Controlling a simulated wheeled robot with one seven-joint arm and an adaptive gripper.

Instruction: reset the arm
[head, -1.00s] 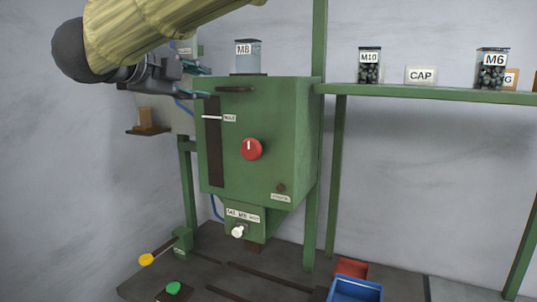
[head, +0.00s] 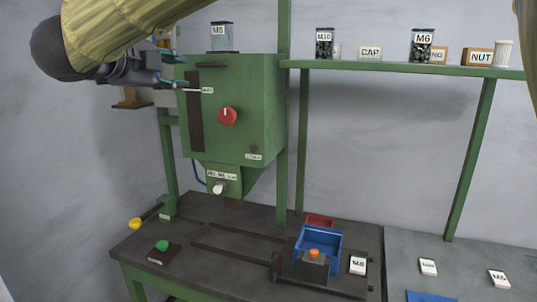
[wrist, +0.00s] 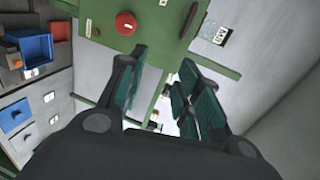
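My arm crosses the upper left of the head view. My gripper (head: 175,72) is at the upper left of the green machine (head: 262,105), close to its left side and below the M8 jar (head: 222,38). In the wrist view my gripper (wrist: 165,85) has its teal-padded fingers spread apart with nothing between them. The machine's red knob (head: 228,116) and a white slot pointer (head: 191,90) show in the head view. The red knob also shows in the wrist view (wrist: 126,23). Whether a finger touches the machine cannot be told.
A green shelf (head: 400,68) holds M10 and M6 jars, a CAP label and a NUT box (head: 481,57). On the bench are a blue bin (head: 320,240), a red bin (head: 319,219), a green button (head: 162,246) and a yellow-knobbed lever (head: 136,223). The wall space under the shelf is clear.

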